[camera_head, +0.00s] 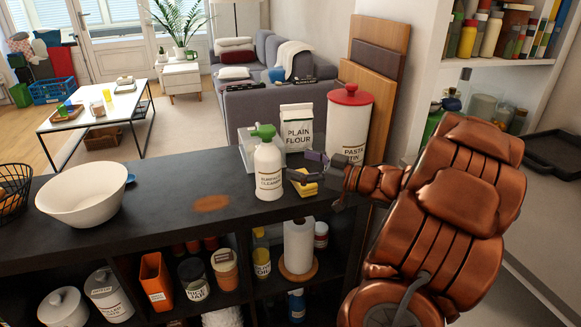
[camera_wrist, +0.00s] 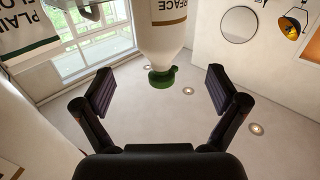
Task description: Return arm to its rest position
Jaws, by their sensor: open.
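My copper-coloured arm reaches in from the right in the head view, and my gripper (camera_head: 306,167) is just right of the spray bottle. In the wrist view my gripper (camera_wrist: 160,90) has its two dark fingers wide apart with nothing between them. The white surface cleaner bottle (camera_head: 268,171) with a green spray head stands upright on the dark shelf top. It also shows in the wrist view (camera_wrist: 165,35), inverted, beyond the fingers. A yellow sponge-like item (camera_head: 304,188) lies beside the bottle, under my gripper and partly hidden by it.
A plain flour bag (camera_head: 296,128) and a red-lidded pasta tin (camera_head: 347,125) stand close behind my gripper. Wooden boards (camera_head: 379,45) lean behind the tin. A white bowl (camera_head: 83,195) stands at left. The shelf top (camera_head: 165,205) between bowl and bottle is clear, with a brown stain (camera_head: 211,203).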

